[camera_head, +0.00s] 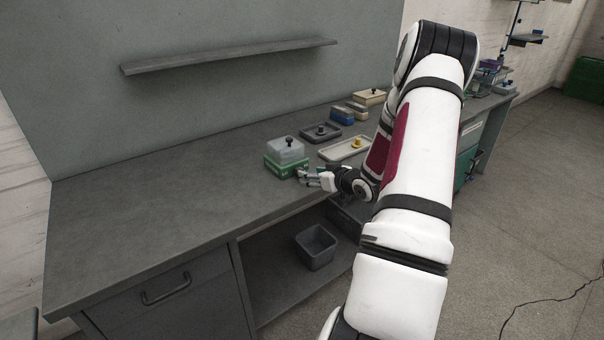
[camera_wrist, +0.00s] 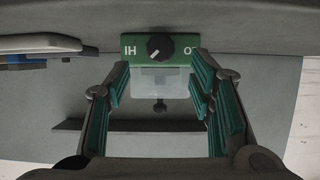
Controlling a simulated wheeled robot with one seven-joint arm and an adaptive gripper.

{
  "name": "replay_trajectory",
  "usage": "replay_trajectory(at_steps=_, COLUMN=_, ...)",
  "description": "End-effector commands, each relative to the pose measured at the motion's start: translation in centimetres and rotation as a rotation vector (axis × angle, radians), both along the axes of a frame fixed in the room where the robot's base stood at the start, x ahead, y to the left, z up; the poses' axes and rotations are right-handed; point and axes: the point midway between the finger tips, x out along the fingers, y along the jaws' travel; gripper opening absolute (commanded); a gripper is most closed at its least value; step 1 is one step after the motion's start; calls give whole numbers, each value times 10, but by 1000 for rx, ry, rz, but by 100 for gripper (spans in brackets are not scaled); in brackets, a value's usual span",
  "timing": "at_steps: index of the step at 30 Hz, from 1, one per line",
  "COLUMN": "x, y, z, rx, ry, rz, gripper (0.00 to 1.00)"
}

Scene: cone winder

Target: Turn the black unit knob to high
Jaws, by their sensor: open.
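In the wrist view, a round black knob (camera_wrist: 159,47) with a small white pointer sits on the green front of a box (camera_wrist: 182,43). The box is inverted in this view, with HI lettering left of the knob and the other label to its right. The pointer slants to the lower left, towards the HI side. The green box (camera_head: 277,170) with a grey top shows in the head view. My gripper (camera_wrist: 160,80) is open, its teal-padded fingers to either side and the knob apart from them, between and beyond. In the head view my gripper (camera_head: 308,179) is close before the box's front.
Small boxes (camera_head: 369,97) stand farther back. A grey bin (camera_head: 316,247) is below. The bench's left part is clear.

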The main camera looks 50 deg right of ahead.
Motion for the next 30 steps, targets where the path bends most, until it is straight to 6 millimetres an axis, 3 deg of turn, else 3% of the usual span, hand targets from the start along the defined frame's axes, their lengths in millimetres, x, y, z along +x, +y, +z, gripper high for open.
replay_trajectory(at_steps=3, x=22, y=-4, z=-10, rx=1, ry=-1, rz=2, gripper=49)
replay_trajectory(at_steps=10, x=50, y=-11, z=-21, rx=-1, ry=0, rz=1, gripper=49)
replay_trajectory(at_steps=23, x=58, y=-14, z=-24, rx=0, ry=0, rz=0, gripper=49)
replay_trajectory(at_steps=30, x=58, y=-14, z=-24, rx=-1, ry=0, rz=0, gripper=1)
